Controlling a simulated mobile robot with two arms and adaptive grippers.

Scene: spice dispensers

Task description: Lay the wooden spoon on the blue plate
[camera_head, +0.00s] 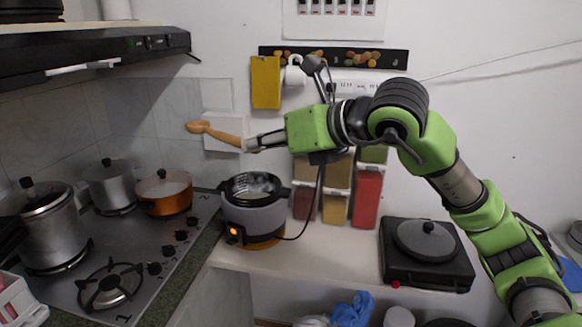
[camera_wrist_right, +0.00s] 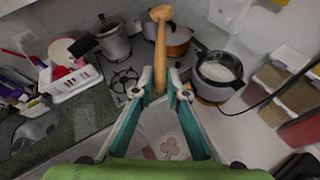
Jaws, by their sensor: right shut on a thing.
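The wooden spoon (camera_head: 219,134) is held in the air by my right gripper (camera_head: 255,144), above and behind the grey cooker. The gripper is shut on the handle end, and the spoon's bowl points left in the head view. In the right wrist view the spoon (camera_wrist_right: 160,45) stands out straight ahead from between the fingertips (camera_wrist_right: 160,92). A flat blue thing (camera_head: 572,272) shows at the right edge of the head view, partly cut off and beside my right arm. I cannot tell for sure whether it is the blue plate. My left gripper is not in view.
The grey cooker (camera_head: 255,215) stands open on the counter, with spice dispensers (camera_head: 367,197) on the wall behind it. A black hot plate (camera_head: 425,250) with a lidded pan is at right. Pots and an orange pan (camera_head: 164,194) stand on the stove at left. Counter between cooker and hot plate is clear.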

